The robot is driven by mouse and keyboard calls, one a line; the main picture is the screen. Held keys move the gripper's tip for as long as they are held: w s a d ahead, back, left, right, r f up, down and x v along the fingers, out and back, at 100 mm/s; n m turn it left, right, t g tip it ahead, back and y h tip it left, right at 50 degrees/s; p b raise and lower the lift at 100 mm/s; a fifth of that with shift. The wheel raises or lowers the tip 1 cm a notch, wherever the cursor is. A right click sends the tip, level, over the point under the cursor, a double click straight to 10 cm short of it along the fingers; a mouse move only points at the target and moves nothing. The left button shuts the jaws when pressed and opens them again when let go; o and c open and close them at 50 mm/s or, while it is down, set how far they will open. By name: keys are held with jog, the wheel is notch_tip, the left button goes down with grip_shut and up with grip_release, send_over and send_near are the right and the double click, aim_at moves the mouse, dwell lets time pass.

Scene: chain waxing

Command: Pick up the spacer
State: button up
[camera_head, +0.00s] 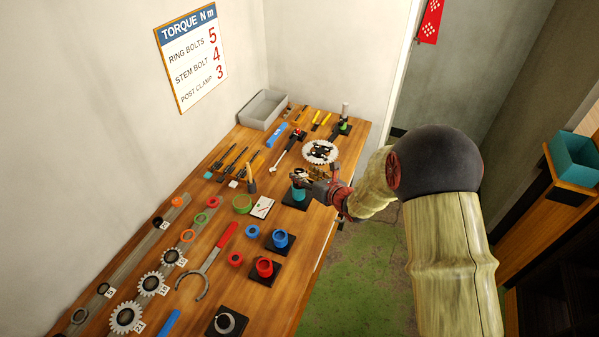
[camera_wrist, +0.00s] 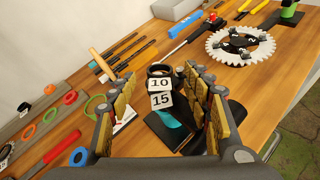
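A black ring (camera_wrist: 160,70) with white tags reading 10 and 15 (camera_wrist: 161,92) shows between my fingertips in the wrist view. It appears to be over a teal post or holder (camera_wrist: 168,119), also seen in the head view (camera_head: 298,194), on a black pad (camera_wrist: 198,140). I cannot tell for sure whether the spacer is this ring or part of a stack. My gripper (camera_wrist: 160,76) is open, fingers apart on both sides of the ring with gaps visible. In the head view my gripper (camera_head: 310,176) is over the teal holder and hides the ring.
On the bench, a toothed chainring (camera_head: 320,152) lies behind the gripper. Blue (camera_head: 280,239) and red (camera_head: 264,268) holders stand in front. A grey bin (camera_head: 263,108) is at the back. Several sprockets and tagged rings line the left side. The bench's right edge is close to my arm.

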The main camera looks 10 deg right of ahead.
jog(key=shift+c, duration=1.2)
jog(key=c, duration=0.6)
